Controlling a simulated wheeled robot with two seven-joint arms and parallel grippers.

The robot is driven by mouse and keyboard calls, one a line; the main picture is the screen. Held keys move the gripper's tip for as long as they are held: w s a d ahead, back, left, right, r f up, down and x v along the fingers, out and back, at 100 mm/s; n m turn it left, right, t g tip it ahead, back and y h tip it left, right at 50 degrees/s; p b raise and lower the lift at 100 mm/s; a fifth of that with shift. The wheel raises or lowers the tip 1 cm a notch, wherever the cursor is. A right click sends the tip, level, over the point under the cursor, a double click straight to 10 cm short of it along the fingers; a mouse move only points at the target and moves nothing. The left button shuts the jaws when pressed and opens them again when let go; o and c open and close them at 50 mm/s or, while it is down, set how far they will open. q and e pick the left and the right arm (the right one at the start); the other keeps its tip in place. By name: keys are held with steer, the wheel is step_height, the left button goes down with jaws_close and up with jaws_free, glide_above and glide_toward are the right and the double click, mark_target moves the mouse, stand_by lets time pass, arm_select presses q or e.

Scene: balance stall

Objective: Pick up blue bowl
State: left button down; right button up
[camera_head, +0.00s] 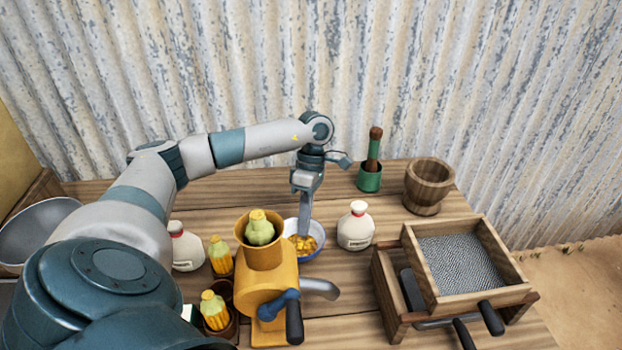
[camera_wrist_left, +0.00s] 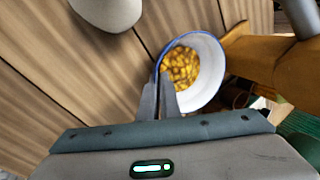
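The blue bowl (camera_head: 317,229) has a white inside and a blue rim and holds yellow kernels. It is beside the yellow grinder at the middle of the table, partly hidden by the grinder. In the left wrist view the bowl (camera_wrist_left: 212,72) is upper right of centre. My left gripper (camera_head: 303,236) points down at the bowl's rim. In the left wrist view its fingers (camera_wrist_left: 158,88) are close together with the rim between them, one inside the bowl and one outside. Whether the bowl is off the table is unclear. My right gripper is not in view.
The yellow grinder (camera_head: 262,283) with a corn cob in its hopper stands close in front of the bowl. A white bottle (camera_head: 356,228) stands to the right. A green cup (camera_head: 369,179), wooden mortar (camera_head: 427,184) and sieve box (camera_head: 414,262) are farther right.

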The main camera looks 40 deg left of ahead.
arm_select(q)
steer(key=shift+w+a, duration=0.2)
steer(key=shift+a, duration=0.25)
steer(key=shift+d, duration=0.15)
steer(key=d+r+m+t+y, duration=0.1)
steer(key=d+r+m+y, duration=0.1)
steer(key=d+r+m, duration=0.2)
steer(key=d+r+m+t+y, duration=0.1)
steer(key=d+r+m, duration=0.4)
steer(key=d+m, duration=0.6)
steer(key=w+d+r+m+t+y, duration=0.1)
steer(key=d+r+m+t+y, duration=0.1)
steer(key=d+r+m, duration=0.3)
steer(key=shift+d+r+m+y, duration=0.25)
steer(key=shift+d+m+y, duration=0.45)
steer(key=shift+d+m, duration=1.1)
steer(key=shift+d, duration=0.1)
